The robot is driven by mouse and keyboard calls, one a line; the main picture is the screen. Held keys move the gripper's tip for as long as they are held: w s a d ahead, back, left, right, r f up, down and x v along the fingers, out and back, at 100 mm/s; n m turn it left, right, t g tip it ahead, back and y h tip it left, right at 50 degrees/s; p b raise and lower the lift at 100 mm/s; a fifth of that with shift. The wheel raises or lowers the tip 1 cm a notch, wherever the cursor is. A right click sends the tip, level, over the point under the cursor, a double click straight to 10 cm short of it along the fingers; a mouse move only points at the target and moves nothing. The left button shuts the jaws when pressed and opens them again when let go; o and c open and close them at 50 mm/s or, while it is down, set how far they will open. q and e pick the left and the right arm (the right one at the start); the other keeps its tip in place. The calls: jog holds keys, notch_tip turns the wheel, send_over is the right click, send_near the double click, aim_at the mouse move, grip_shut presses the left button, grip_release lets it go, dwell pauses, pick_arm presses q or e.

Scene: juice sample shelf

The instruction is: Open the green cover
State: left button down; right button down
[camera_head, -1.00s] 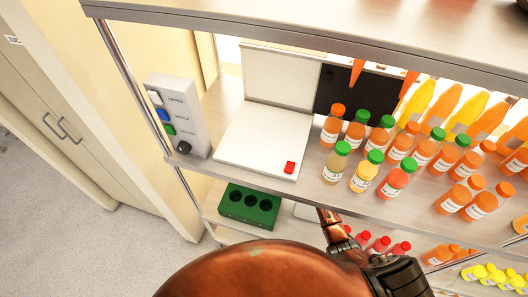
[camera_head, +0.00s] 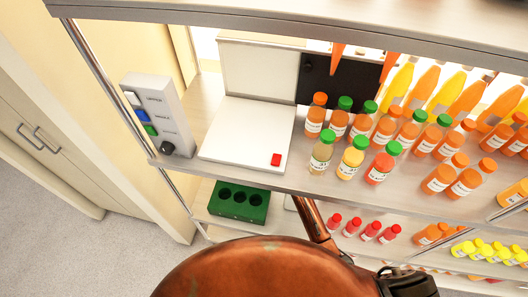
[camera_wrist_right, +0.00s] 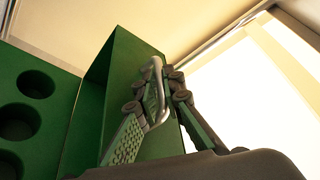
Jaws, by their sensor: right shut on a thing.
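The green box (camera_head: 239,202) with three round holes in its top sits on the lower shelf, left of centre in the head view. In the right wrist view, part of its holed top (camera_wrist_right: 35,100) is at the left. A green cover (camera_wrist_right: 128,62) stands beside it there, with a curved metal handle (camera_wrist_right: 158,92). My right gripper (camera_wrist_right: 160,86) is shut on this handle. The fingers hide part of the cover. In the head view my right gripper is hidden behind my copper arm. My left gripper is in neither view.
A grey button panel (camera_head: 156,113) is at the shelf's left end. Red-capped bottles (camera_head: 369,231) stand right of the box on the lower shelf.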

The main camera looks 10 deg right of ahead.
jog(key=shift+s+f, duration=0.1)
jog(key=shift+s, duration=0.05)
jog(key=c, duration=2.3)
grip_release()
jog(key=shift+a, duration=0.1)
jog(key=shift+s, duration=0.15)
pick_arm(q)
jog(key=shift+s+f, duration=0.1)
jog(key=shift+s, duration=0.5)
pick_arm(e)
jog(key=v, duration=1.2)
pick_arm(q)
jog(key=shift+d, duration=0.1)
